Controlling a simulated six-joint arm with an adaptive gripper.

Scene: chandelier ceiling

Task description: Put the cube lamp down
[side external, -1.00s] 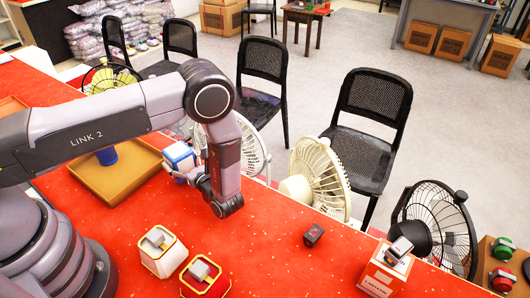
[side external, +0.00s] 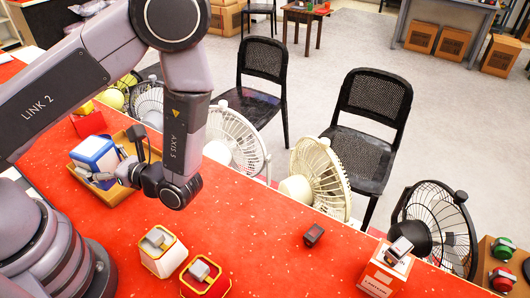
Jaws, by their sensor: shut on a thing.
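The blue and white cube (side external: 94,152) looks like the cube lamp. It is at the left of the side view, and my gripper (side external: 108,168) is shut on it from its right. The cube overlaps the left part of the tan tray (side external: 112,193) in the picture. It looks held above the tray, but I cannot tell how high, or whether its hidden underside touches anything. My arm hides part of the tray.
A red box (side external: 88,123) stands behind the cube. Two white and red pieces with yellow rims (side external: 162,252) stand at the front. A small dark cube (side external: 313,235) and a carton (side external: 385,272) are to the right. Fans (side external: 318,178) line the far edge. The middle of the red tabletop (side external: 250,225) is clear.

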